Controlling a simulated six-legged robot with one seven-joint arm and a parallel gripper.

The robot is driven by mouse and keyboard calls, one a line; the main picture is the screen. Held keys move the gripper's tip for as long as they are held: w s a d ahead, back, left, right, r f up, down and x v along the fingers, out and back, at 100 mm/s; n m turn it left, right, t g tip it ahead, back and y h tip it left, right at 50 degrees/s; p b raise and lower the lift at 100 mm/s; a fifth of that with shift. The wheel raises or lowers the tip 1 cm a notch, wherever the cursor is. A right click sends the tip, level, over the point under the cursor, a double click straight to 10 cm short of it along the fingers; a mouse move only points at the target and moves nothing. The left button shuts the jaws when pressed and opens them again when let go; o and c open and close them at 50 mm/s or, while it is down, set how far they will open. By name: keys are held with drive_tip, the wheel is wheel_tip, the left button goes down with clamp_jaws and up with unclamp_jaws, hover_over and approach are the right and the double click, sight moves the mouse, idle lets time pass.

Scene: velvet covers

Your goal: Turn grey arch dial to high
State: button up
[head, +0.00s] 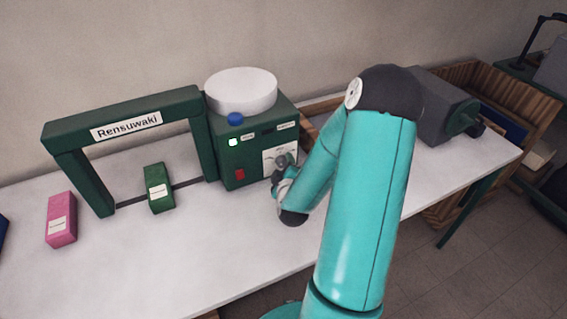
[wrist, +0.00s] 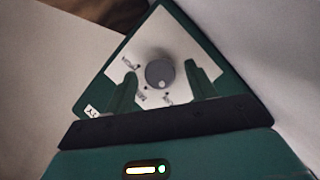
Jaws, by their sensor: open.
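The grey dial (head: 281,160) is on a white panel on the front of the green box at the right end of the green arch (head: 125,116). In the wrist view the round grey dial (wrist: 159,73) faces me, with a small pale mark near its lower edge. Small labels around it are too blurred to read. My gripper (wrist: 160,70) is open, with one green finger on each side of the dial and visible gaps between. In the head view my gripper (head: 279,182) is at the box front, partly hidden by my arm.
The box bears a white round drum (head: 241,91), a blue knob (head: 235,119) and a red switch (head: 240,174). A green block (head: 160,188) is at the arch opening, and a pink block (head: 62,220) is left. A grey machine (head: 440,105) stands right. The front table (head: 170,262) is clear.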

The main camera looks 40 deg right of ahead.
drive_tip(key=shift+w+d+f, duration=0.1)
drive_tip(key=shift+w+d, duration=0.1)
drive_tip(key=shift+w, duration=0.05)
drive_tip(key=shift+s+a, duration=0.1)
drive_tip(key=shift+s, duration=0.05)
drive_tip(key=c, duration=1)
